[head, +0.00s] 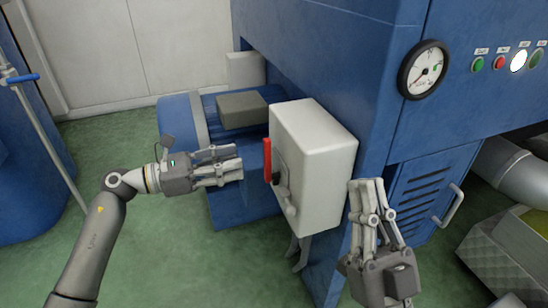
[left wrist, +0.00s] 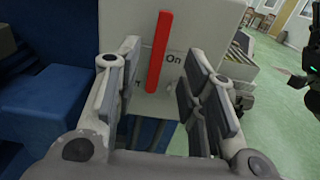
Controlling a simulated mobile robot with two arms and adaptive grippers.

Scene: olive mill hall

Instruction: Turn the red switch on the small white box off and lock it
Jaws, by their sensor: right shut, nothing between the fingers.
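The small white box (head: 316,165) is fixed to the blue machine's side. Its red switch (head: 267,160) is a long handle standing upright on the box's left face. In the left wrist view the red switch (left wrist: 159,52) stands near-vertical, with the word "On" beside it. A dark part (head: 277,178) and a grey fitting (head: 290,204) sit low on that face; I cannot tell if the fitting is a lock. My left gripper (head: 240,162) is open, its fingers pointing at the switch, apart from it in the head view. My right gripper (head: 369,183) is shut and empty, right of the box.
A pressure gauge (head: 423,69) and several panel buttons and lamps are at upper right. A blue motor (head: 182,118) with a grey terminal box (head: 242,109) is behind my left gripper. A vented door (head: 425,195) is at right. Green floor (head: 175,250) is free at lower left.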

